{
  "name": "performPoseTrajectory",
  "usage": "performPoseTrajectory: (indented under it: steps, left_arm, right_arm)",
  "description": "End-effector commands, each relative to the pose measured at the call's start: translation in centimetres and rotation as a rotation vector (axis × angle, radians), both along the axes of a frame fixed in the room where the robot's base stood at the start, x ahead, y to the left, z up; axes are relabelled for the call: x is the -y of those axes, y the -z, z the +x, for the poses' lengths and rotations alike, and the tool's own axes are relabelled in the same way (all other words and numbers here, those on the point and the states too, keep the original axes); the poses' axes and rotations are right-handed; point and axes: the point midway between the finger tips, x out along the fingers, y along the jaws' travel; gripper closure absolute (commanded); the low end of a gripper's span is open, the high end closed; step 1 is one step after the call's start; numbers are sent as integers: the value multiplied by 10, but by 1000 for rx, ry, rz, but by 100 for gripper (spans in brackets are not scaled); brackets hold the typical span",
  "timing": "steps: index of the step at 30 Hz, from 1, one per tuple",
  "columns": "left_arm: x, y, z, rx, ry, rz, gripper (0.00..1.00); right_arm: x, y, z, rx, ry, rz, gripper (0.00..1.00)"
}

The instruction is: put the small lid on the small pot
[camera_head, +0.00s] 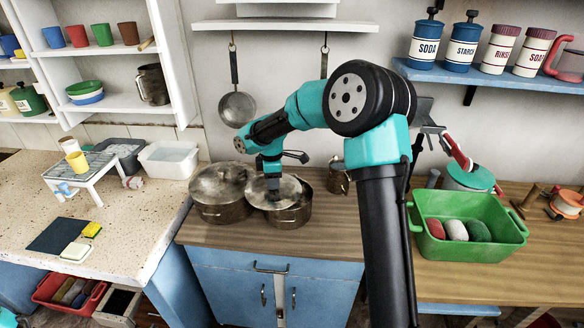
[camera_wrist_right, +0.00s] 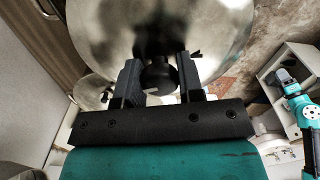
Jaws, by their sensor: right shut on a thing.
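The small pot (camera_head: 293,218) is a brown metal pot on the wooden counter, right of a larger pot (camera_head: 221,212). The small lid (camera_head: 258,195) is a round, shiny metal disc. In the head view it lies over the pot's mouth, shifted left, with part of the rim bare at right. I cannot tell whether it touches the rim. My right gripper (camera_head: 272,190) points down and is shut on the lid's dark knob. In the right wrist view the gripper (camera_wrist_right: 160,85) has the knob between its fingers, with the lid (camera_wrist_right: 105,35) beyond.
The larger pot bears its own lid (camera_head: 218,180), close on the left. A green bin (camera_head: 470,248) stands farther right. The counter in front of the pots is clear.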

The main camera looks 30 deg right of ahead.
Motion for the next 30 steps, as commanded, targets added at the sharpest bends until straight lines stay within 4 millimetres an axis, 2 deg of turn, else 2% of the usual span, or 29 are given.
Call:
performPoseTrajectory:
  steps: [1, 3, 8, 21, 30]
  left_arm:
    - [0, 0, 0, 0, 0, 0, 57]
    - [0, 0, 0, 0, 0, 0, 57]
    - [0, 0, 0, 0, 0, 0, 57]
    - [0, 0, 0, 0, 0, 0, 57]
    - [0, 0, 0, 0, 0, 0, 57]
  right_arm:
    - [15, -5, 7, 3, 49, 1, 94]
    - [31, -11, 12, 2, 102, 3, 94]
    - [49, -18, 17, 0, 163, 6, 94]
    - [50, -17, 18, 0, 167, 6, 94]
    - [49, 0, 17, -1, 166, 7, 94]
